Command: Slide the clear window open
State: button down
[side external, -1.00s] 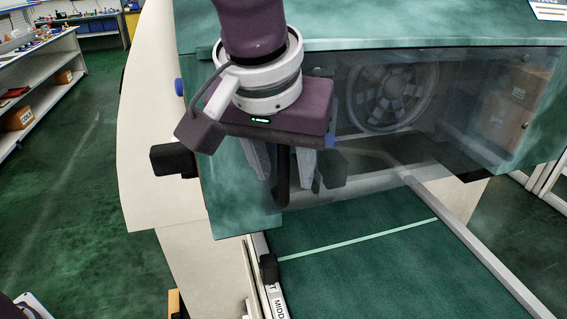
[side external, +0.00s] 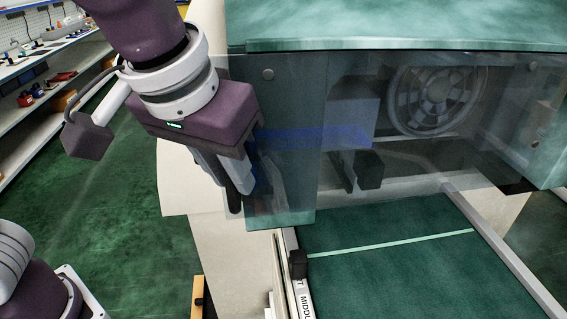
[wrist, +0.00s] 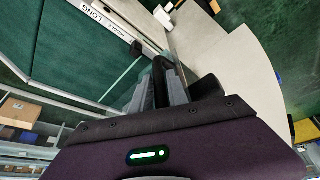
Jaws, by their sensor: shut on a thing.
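The clear window (side external: 340,85) is a smoky see-through pane across the teal front of the machine. Its exact edges are hard to make out. In the side view my gripper (side external: 235,190) is at the left end of the machine's front, tilted, with its fingers pointing down. It is shut on a dark upright handle (wrist: 163,72), which shows between the fingers in the wrist view. The handle is mostly hidden by the fingers in the side view.
A round fan (side external: 435,100) and dark blocks show inside the machine. A green conveyor bed (side external: 400,260) with a pale stripe runs out below, with a small black stop (side external: 298,264) on its left rail. Shelves (side external: 50,90) stand far left, beyond open green floor.

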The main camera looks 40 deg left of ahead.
jog(key=s+a, duration=0.3)
jog(key=shift+s+a, duration=0.2)
jog(key=shift+a, duration=0.05)
jog(key=c, duration=1.3)
grip_release()
jog(key=v, duration=0.7)
jog(key=s+a+f+m+t, duration=0.1)
jog(key=s+a+f, duration=0.3)
jog(key=a+f, duration=0.6)
jog(key=shift+s+a+f+m+h, duration=0.2)
jog(key=shift+a+f+m+h, duration=0.3)
jog(key=shift+a, duration=0.6)
